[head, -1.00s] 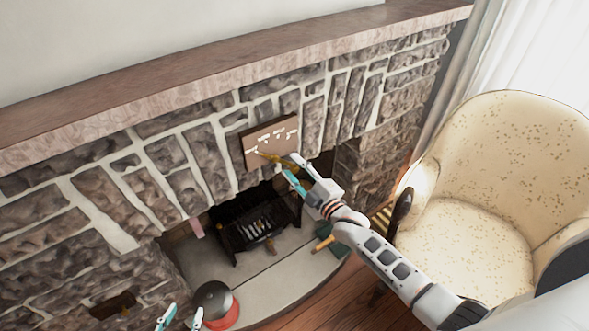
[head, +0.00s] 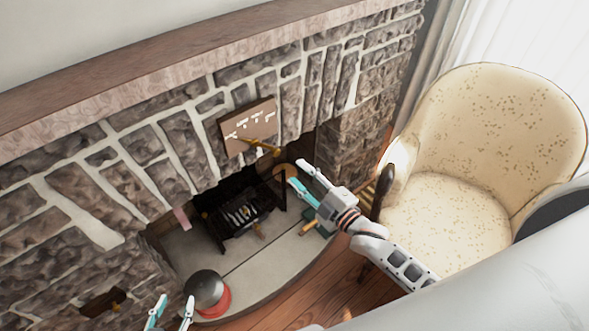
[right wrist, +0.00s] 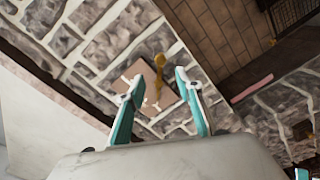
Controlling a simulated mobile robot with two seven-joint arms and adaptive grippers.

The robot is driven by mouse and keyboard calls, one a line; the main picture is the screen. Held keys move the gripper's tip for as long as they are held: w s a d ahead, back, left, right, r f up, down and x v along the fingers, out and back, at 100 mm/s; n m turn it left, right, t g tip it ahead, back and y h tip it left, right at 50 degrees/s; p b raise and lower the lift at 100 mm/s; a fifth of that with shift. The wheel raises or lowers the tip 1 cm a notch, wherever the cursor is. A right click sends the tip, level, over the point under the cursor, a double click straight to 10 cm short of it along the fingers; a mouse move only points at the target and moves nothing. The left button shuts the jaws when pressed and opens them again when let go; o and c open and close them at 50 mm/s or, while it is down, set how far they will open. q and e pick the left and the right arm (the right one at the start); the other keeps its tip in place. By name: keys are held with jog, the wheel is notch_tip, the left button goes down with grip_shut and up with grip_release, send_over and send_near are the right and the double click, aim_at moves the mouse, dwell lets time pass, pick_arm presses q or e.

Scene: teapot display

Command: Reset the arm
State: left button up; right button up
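My right gripper (head: 298,174) is open and empty in the head view, in front of the fireplace, below and right of a brown plaque (head: 248,127) with white marks. A golden rod-like piece (head: 262,148) is at the plaque's lower edge, apart from the fingers. In the right wrist view, the open right gripper (right wrist: 159,75) shows with the plaque (right wrist: 138,84) and golden piece (right wrist: 158,72) beyond its fingers. My left gripper (head: 176,299) is open at the bottom of the head view, left of a dark round pot (head: 203,287) with a red lower part.
The stone fireplace wall (head: 170,150) and mantel (head: 190,55) stand ahead. A black grate (head: 238,214) sits in the fireplace on a pale hearth (head: 275,275). A cream armchair (head: 460,210) stands right of my right arm. Wooden floor (head: 335,290) shows in front.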

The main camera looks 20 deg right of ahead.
dwell(0.5)
jog(key=s+f+m+g+h, duration=0.1)
jog(key=s+f+m+g, duration=0.2)
jog(key=s+f+m, duration=0.3)
jog(key=s+f+m+g+h, duration=0.2)
jog(key=s+f+m, duration=0.3)
jog(key=s, duration=0.9)
jog(key=shift+f+m+g, duration=0.4)
jog(key=shift+g, duration=0.2)
jog(key=shift+a, duration=0.15)
